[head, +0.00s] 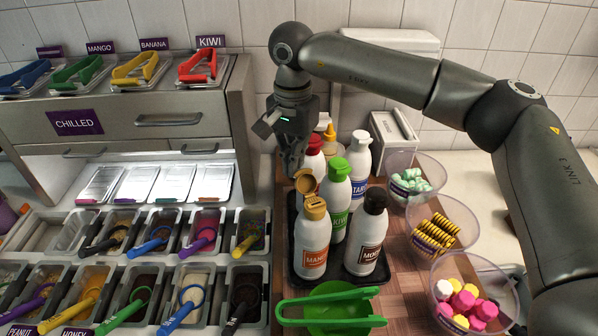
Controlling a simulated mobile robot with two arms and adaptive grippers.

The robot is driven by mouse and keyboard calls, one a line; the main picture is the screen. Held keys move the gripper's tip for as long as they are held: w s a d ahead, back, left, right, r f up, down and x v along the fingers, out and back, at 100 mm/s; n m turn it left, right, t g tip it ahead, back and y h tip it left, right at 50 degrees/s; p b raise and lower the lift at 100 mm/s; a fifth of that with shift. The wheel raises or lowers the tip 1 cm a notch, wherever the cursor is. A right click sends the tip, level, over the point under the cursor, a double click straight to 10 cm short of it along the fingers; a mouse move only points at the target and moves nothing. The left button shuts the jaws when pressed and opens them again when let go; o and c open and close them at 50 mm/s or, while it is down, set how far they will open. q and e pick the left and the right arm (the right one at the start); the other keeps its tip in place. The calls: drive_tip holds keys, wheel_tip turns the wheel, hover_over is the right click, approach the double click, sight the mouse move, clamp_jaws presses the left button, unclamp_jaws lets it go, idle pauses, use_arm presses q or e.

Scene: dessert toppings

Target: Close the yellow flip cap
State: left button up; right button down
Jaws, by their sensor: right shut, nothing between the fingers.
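The white mango bottle (311,248) stands upright at the front left of a dark tray (352,281). Its yellow flip cap (315,207) is open, with the lid (306,183) standing up above the cap's base at the back. My right gripper (291,170) points down with its fingers shut and empty, just behind and above the raised lid. I cannot tell whether the fingertips touch the lid. My left gripper is not in view.
Beside the mango bottle are a green-capped kiwi bottle (335,204), a dark-capped bottle (369,240), a white-capped bottle (358,160) and a red-capped bottle (314,152). Topping bowls (437,263) line the right.

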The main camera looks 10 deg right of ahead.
wheel_tip(320, 180, up, 8)
drive_tip(key=p, duration=0.5)
drive_tip(key=shift+s+d, duration=0.2)
drive_tip(key=shift+s, duration=0.2)
idle(0.3)
